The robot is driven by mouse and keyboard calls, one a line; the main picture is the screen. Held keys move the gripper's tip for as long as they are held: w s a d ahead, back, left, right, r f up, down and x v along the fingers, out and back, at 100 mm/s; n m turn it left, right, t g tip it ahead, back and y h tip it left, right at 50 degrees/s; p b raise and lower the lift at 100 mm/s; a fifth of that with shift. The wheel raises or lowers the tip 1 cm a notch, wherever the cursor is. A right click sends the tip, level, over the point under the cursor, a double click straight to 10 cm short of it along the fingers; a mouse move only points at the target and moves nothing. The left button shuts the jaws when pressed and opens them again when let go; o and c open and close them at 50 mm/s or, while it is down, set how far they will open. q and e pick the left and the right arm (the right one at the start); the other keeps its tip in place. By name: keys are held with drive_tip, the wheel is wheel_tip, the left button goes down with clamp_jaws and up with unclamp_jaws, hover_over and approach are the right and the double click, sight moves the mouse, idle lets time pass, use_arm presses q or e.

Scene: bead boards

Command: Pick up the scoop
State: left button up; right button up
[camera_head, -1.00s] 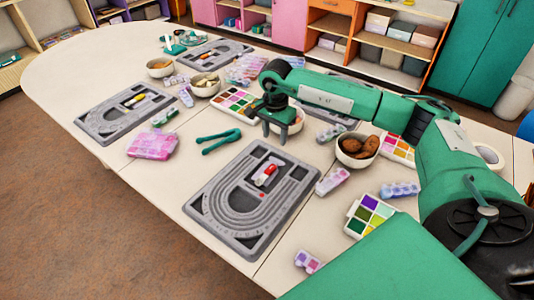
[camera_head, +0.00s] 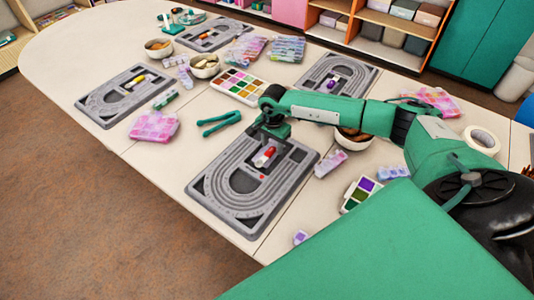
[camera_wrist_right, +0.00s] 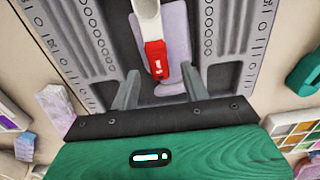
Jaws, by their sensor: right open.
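The scoop, with a red handle (camera_wrist_right: 157,60) and a white end (camera_wrist_right: 147,12), lies in the middle recess of the nearest grey bead board (camera_head: 232,197). In the head view the scoop (camera_head: 264,157) shows just below my right gripper (camera_head: 268,144). A pale lilac piece (camera_wrist_right: 178,30) lies under or beside the scoop. My right gripper (camera_wrist_right: 160,88) is open and empty, its two fingers on either side of the red handle's end in the wrist view. I cannot tell its exact height above the board. My left gripper is not in view.
Green pliers-like tongs (camera_head: 219,122) and a pink bead box (camera_head: 153,126) lie left of the board. A paint-like colour tray (camera_head: 239,86), bowls (camera_head: 204,66) and other bead boards (camera_head: 125,95) stand farther back. A bowl (camera_head: 354,138) is partly behind my arm.

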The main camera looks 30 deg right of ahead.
drive_tip(key=shift+f, duration=0.6)
clamp_jaws()
